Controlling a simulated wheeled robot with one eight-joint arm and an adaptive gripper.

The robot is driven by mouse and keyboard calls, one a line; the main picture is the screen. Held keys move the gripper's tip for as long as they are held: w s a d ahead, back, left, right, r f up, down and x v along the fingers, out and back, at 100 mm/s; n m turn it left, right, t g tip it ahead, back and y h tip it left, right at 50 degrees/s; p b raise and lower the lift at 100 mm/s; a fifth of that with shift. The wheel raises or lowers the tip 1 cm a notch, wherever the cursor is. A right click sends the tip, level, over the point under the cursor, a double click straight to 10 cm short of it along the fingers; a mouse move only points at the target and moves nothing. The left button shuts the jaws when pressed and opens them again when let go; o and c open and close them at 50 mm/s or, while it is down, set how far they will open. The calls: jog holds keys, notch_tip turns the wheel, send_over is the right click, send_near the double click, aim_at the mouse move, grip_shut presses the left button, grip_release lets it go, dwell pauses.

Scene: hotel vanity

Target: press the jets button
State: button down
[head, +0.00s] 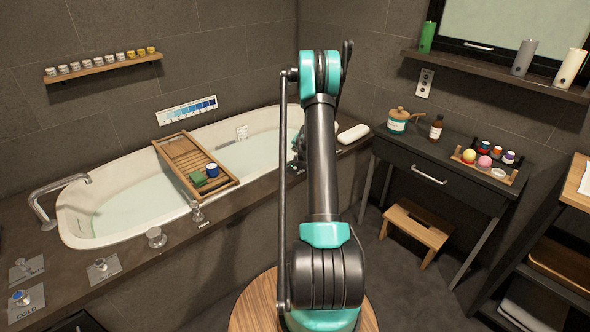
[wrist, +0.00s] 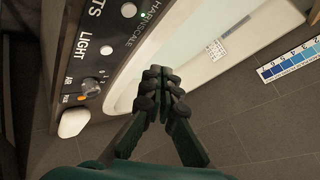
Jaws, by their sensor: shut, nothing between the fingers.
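In the wrist view a dark control panel (wrist: 118,45) runs along the tub rim. Its lettering includes "LIGHT" and a word cut off by the frame edge, ending in "TS".
The panel also has a knob (wrist: 90,87) with an orange mark. A white pad (head: 353,134) lies on the tub's far end. The filled bathtub (head: 75,225) carries a wooden caddy (head: 172,151). A dark vanity table (head: 420,150) stands at right, a stool (head: 418,228) below it.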

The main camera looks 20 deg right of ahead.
aim_at(296, 168)
jog(key=shift+f, duration=3.9)
jog(key=shift+f, duration=0.15)
jog(key=shift+f, duration=0.25)
jog(key=shift+f, duration=0.4)
jog(key=shift+r, duration=0.8)
jog(key=shift+r, duration=2.5)
